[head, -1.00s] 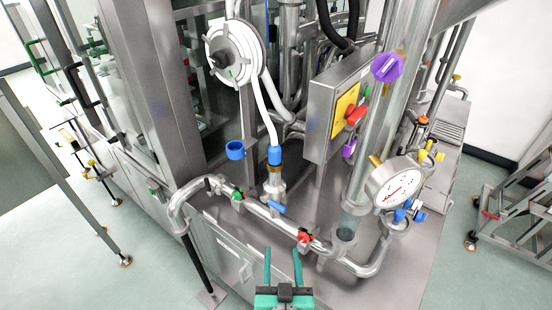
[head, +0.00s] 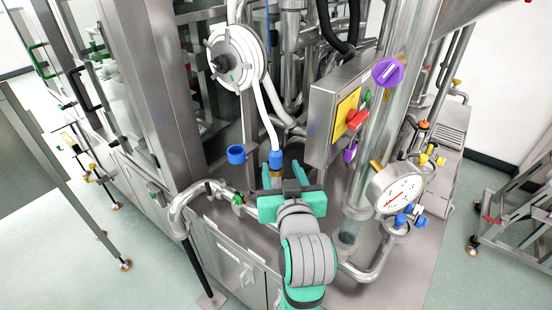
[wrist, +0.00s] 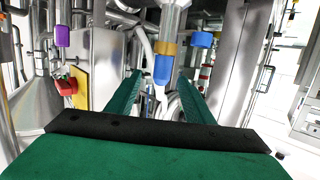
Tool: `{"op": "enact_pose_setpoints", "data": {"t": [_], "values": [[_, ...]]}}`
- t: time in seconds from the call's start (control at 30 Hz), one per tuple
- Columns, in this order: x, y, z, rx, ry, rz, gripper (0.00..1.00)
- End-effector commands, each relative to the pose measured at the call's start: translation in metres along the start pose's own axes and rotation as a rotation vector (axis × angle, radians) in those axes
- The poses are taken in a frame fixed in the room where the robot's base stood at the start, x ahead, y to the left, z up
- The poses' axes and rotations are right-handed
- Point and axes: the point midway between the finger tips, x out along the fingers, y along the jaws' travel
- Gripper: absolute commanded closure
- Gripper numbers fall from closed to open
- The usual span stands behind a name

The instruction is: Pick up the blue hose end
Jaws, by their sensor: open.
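The blue hose end (head: 275,158) hangs at the bottom of a white hose (head: 266,112), above a brass-coloured fitting. In the wrist view, which looks upside down, the blue hose end (wrist: 163,69) shows between my two fingertips, with the brass band on its upper side. My gripper (head: 281,173) is open, its green fingers pointing at the hose end from the near side. In the wrist view my gripper (wrist: 160,75) has nothing clamped between its fingers. Whether the fingertips reach around the hose end is hard to tell. My wrist hides the pipe below.
A blue ring holder (head: 236,154) sits just left of the hose end. The control box (head: 325,122) with a red knob (head: 357,120) stands close on the right. A pressure gauge (head: 398,195) and steel pipes lie nearer right. A hose reel (head: 236,57) is above.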

Motion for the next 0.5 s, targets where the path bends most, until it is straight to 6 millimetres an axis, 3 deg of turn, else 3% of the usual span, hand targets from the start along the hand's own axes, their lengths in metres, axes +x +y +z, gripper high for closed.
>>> {"op": "enact_pose_setpoints", "data": {"t": [0.13,0.5], "values": [[0.007,0.000,-0.007,-0.005,-0.001,-0.004,0.53],[0.053,-0.001,-0.006,-0.005,-0.001,-0.004,0.53]]}}
